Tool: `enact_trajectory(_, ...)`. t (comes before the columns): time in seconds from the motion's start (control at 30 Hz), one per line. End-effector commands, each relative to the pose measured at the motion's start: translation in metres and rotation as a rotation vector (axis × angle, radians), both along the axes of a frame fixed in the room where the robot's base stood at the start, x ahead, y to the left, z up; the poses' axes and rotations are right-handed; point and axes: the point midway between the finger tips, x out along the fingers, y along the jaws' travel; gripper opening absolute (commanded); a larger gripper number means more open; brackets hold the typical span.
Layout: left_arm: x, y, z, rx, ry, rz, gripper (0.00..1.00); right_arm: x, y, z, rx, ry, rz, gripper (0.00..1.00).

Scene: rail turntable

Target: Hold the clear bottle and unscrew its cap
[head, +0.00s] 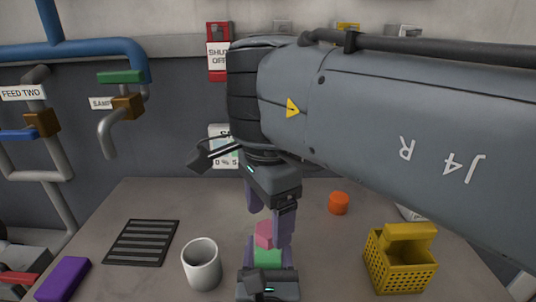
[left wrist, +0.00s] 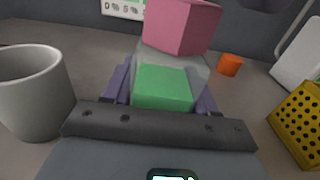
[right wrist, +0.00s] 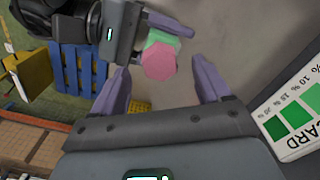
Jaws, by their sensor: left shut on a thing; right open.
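The clear bottle (left wrist: 203,72) stands upright on the table, with a green block-like part (left wrist: 162,88) showing and a pink faceted cap (left wrist: 180,25) on top. My left gripper (head: 267,262) is shut on the bottle low down, its fingers on either side in the left wrist view (left wrist: 163,88). My right gripper (head: 268,215) is open above the bottle and points down. In the right wrist view the cap (right wrist: 159,61) shows between the right fingertips (right wrist: 160,72) with gaps on both sides. I cannot tell whether the tips reach down to cap height.
A grey mug (head: 202,265) stands left of the bottle, close to my left gripper. A yellow basket (head: 400,262) and an orange cylinder (head: 339,203) are to the right. A black grate (head: 142,242) and a purple block (head: 62,279) lie left. Wall pipes (head: 60,52) are behind.

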Motion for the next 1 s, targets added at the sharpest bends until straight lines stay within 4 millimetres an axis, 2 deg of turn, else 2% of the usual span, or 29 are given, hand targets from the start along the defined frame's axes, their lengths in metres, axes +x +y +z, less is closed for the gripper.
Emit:
enact_trajectory(0.2,0.0000,0.0000,-0.0001,0.000,0.000,0.000,0.02,-0.0003,0.0004,0.0115,0.000,0.000,0.001,0.77)
enact_trajectory(0.6,0.0000,0.0000,-0.0001,0.000,0.000,0.000,0.02,-0.0003,0.0004,0.0126,0.000,0.000,-0.021,0.77)
enact_trajectory(1.0,0.0000,0.0000,-0.0001,0.000,0.000,0.000,0.02,-0.0001,0.0007,0.0126,0.001,0.000,-0.472,0.77)
